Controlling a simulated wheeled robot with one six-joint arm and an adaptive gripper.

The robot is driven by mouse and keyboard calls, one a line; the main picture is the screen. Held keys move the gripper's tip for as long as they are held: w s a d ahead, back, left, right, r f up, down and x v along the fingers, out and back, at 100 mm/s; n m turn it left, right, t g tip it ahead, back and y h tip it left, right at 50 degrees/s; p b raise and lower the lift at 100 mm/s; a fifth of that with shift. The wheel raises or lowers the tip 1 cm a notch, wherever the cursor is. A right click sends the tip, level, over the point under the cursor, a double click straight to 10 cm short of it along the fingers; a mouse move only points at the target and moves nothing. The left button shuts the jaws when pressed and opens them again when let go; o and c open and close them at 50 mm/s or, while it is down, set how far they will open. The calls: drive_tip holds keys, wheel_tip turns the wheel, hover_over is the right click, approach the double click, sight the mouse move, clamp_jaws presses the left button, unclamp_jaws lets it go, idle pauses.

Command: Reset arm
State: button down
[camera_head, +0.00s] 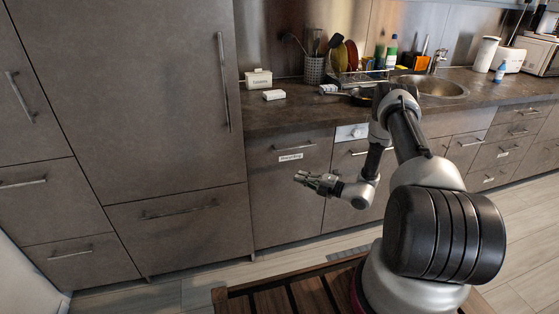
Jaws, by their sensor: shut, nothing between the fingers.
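My gripper (313,182) is at the end of my arm, near the middle of the head view. It points left and is shut and empty. It is in front of the grey lower cabinet door (282,215) that bears a white label (290,157). The gripper appears apart from the door and its handle (294,147), and below that handle. My arm bends down from a raised elbow and hides part of the counter and the cabinets behind it.
The dark counter (300,110) runs behind my arm, with a utensil holder (314,70), a dish rack and a sink (440,86). Tall cabinets (130,90) fill the left. A slatted wooden platform (270,300) is at the bottom. Floor shows at the lower left and right.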

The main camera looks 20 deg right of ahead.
drive_tip(key=s+a+f+n+g+y, duration=0.1)
drive_tip(key=s+a+f+n+g, duration=0.25)
drive_tip(key=s+n+g, duration=0.45)
drive_tip(key=s+r+n+g, duration=0.3)
drive_tip(key=s+r+n, duration=0.3)
drive_tip(key=s+n, duration=0.45)
drive_tip(key=s+d+r+n+t+h, duration=0.1)
drive_tip(key=s+r+n+h, duration=0.3)
drive_tip(key=r, duration=0.9)
drive_tip(key=s+d+r+n+h, duration=0.4)
drive_tip(key=s+r+n, duration=0.5)
drive_tip(key=r+n, duration=0.4)
drive_tip(key=s+d+r+n+t+h, duration=0.1)
drive_tip(key=s+r+n+h, duration=0.4)
drive_tip(key=r, duration=0.9)
drive_tip(key=s+d+n, duration=0.1)
drive_tip(key=s+n, duration=0.1)
drive_tip(key=n, duration=0.2)
drive_tip(key=shift+d+t+h, duration=0.3)
drive_tip(key=shift+d+h, duration=0.1)
drive_tip(key=shift+n, duration=0.25)
